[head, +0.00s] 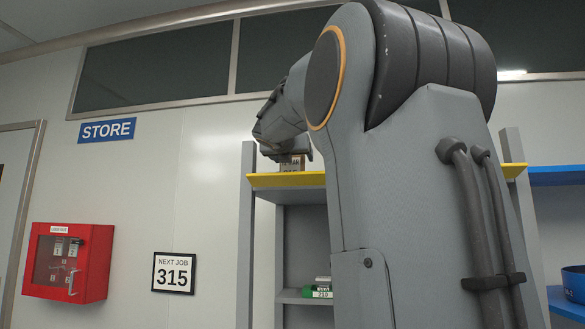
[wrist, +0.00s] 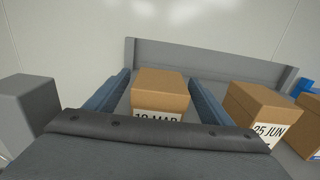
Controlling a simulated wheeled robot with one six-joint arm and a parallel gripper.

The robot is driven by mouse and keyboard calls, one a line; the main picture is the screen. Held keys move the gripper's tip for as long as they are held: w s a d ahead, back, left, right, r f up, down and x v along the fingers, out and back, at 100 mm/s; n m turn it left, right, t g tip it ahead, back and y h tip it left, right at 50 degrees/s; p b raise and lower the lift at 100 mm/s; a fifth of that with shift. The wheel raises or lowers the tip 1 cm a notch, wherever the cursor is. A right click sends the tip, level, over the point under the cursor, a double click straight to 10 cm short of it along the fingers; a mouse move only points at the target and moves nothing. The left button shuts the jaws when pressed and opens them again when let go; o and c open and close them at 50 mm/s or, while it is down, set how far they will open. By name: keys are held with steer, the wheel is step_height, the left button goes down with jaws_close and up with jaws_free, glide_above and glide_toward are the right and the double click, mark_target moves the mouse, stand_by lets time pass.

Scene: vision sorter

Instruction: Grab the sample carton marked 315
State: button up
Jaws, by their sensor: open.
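No carton marked 315 shows; 315 appears on the "NEXT JOB" sign (head: 174,273) on the wall. In the wrist view my gripper (wrist: 161,82) is open, with its blue fingers on either side of a brown carton (wrist: 160,84). That carton's white label reads MAR with a day number partly hidden by my gripper's edge. I cannot tell whether the fingers touch it. A second brown carton (wrist: 262,109), labelled 25 JUN, stands to the right. In the head view my gripper (head: 285,150) is over a small carton (head: 292,163) on the yellow-edged top shelf.
Another carton (wrist: 294,118) stands at far right, near a blue object (wrist: 305,88). A grey post (wrist: 27,105) rises at left, and a grey back rail (wrist: 215,62) runs behind. A lower shelf (head: 290,297) holds an item labelled 210 (head: 321,295). A red box (head: 68,262) hangs at left.

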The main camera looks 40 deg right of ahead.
steer(key=shift+c, duration=0.4)
steer(key=c, duration=1.4)
steer(key=shift+r, duration=0.1)
